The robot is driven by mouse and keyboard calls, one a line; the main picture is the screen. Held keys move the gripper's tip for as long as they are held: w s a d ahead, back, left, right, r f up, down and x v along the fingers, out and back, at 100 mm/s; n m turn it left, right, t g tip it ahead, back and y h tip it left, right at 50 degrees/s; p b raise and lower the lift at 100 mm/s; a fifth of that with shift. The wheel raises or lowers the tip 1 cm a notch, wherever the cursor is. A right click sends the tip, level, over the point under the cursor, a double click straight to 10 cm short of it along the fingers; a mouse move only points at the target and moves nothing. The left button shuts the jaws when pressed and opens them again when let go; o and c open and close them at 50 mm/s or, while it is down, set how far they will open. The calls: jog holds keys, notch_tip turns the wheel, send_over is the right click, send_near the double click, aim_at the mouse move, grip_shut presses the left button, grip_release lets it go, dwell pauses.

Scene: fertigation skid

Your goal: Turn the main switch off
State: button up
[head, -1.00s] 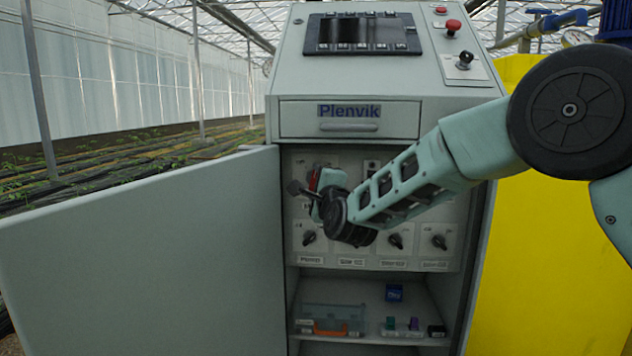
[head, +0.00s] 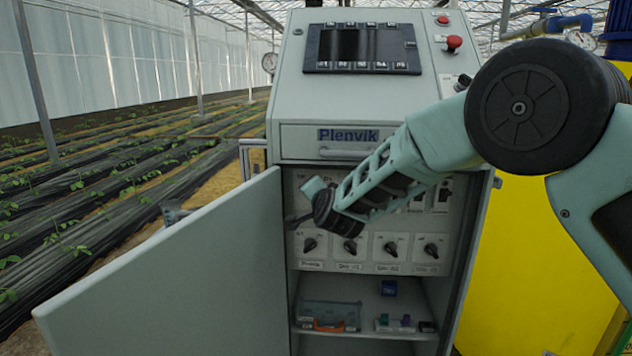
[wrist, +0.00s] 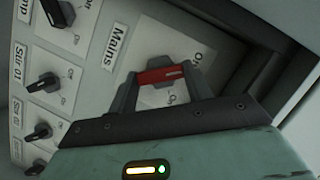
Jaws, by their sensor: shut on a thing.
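The main switch has a red handle (wrist: 160,74) on a pale plate beside a label reading "Mains". In the wrist view my gripper (wrist: 161,82) has a grey finger at each end of this handle and is shut on it. The red handle lies nearly level across the wrist picture, tilted slightly up to the right. Some O-like marks show on the plate, but I cannot tell which setting the handle points at. In the head view my gripper (head: 294,221) is at the left part of the cabinet's panel, and my wrist hides the switch.
Several black rotary knobs (head: 350,247) sit in a row below. The open cabinet door (head: 190,265) stands close to the left of my gripper. A yellow tank (head: 540,240) stands right.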

jog(key=shift+n+p, duration=0.5)
jog(key=shift+p, duration=0.45)
jog(key=shift+h, duration=0.3)
jog(key=o, duration=1)
jog(key=shift+c, duration=0.2)
jog(key=b+v, duration=0.1)
jog(key=v, duration=1.6)
jog(key=shift+s+r, duration=0.15)
jog(key=shift+r, duration=0.05)
